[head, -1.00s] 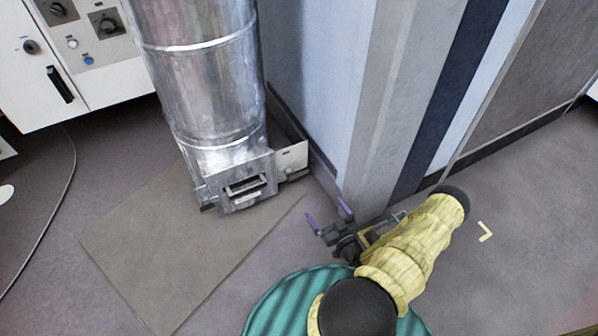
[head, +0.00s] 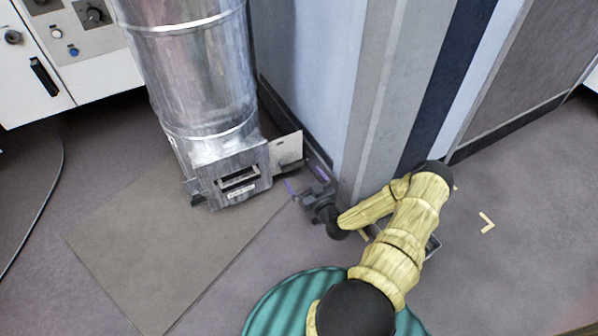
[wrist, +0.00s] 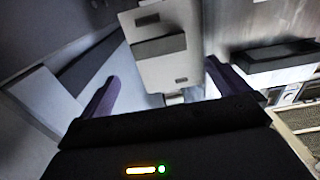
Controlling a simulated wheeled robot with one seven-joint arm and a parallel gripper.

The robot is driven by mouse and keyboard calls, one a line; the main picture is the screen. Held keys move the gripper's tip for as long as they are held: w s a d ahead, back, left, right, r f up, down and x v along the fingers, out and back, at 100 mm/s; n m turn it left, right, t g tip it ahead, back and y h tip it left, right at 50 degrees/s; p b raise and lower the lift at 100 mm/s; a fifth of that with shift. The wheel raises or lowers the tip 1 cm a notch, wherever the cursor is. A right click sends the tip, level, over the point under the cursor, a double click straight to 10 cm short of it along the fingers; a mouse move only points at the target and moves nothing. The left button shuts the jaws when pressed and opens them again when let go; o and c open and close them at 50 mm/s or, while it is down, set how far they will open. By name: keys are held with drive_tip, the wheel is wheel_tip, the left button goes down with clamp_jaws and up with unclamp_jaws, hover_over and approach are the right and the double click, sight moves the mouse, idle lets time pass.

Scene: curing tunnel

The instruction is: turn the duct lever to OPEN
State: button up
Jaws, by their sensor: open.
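The silver duct (head: 195,75) stands upright, ending in a metal box (head: 228,178) with a slot and a small unreadable label. A pale plate (head: 286,146) sticks out to the box's right, with a dark grey block (head: 291,165) on it that appears to be the lever's grip. My gripper (head: 306,181) is open and empty, just below and right of the plate. In the wrist view the plate (wrist: 150,73) and its grey block (wrist: 158,46) lie between and beyond the purple fingers of my gripper (wrist: 165,88). I cannot tell whether a finger touches the plate.
The blue-grey wall corner (head: 345,130) stands close right of my gripper. A flat brown mat (head: 150,255) lies on the floor under the duct box. A white control cabinet (head: 95,65) with knobs stands at upper left.

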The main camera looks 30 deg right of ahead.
sight(294, 165)
drive_tip(key=w+b, duration=0.2)
drive_tip(key=w, duration=0.3)
drive_tip(key=shift+w+a+f, duration=0.1)
drive_tip(key=shift+w+f, duration=0.05)
drive_tip(key=shift+w, duration=0.05)
drive_tip(key=shift+w+b, duration=0.3)
